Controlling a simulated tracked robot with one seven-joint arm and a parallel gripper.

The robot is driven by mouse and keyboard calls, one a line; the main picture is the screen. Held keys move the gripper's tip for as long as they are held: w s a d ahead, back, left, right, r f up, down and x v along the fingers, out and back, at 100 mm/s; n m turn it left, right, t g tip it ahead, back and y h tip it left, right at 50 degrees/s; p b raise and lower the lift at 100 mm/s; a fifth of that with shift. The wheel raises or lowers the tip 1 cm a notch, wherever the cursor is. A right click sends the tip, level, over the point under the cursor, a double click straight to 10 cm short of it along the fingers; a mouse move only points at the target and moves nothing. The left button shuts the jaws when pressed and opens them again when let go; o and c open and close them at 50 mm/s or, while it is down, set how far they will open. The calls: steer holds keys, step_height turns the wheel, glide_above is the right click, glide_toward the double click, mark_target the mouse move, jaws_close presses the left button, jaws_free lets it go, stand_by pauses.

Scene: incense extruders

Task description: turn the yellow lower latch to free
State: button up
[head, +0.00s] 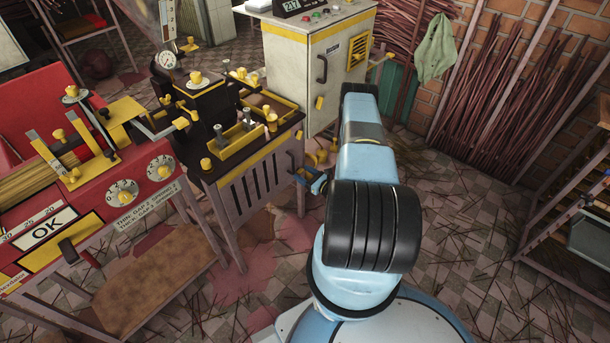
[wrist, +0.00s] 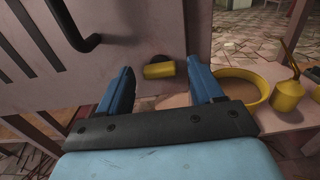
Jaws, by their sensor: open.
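I cannot tell how far the fingertips stand from the panel. In the head view my gripper (head: 309,182) is partly hidden by my arm, beside the slotted panel (head: 256,185). I cannot make out the lower latch there.
In the wrist view, a dark handle (wrist: 75,40) stands out at upper left. A yellow bowl (wrist: 240,90) and a yellow oil can (wrist: 287,95) stand close to the right finger. A pale cabinet (head: 310,60) stands behind. Floor at right (head: 450,210) is mostly open.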

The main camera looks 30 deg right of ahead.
steer(key=c, duration=1.1)
steer(key=shift+o, duration=0.2)
steer(key=shift+n, duration=0.3)
steer(key=n, duration=1.2)
steer(key=shift+s+a+f+n, duration=0.1)
steer(key=shift+n, duration=0.3)
steer(key=o, duration=1.1)
steer(key=shift+c, duration=0.2)
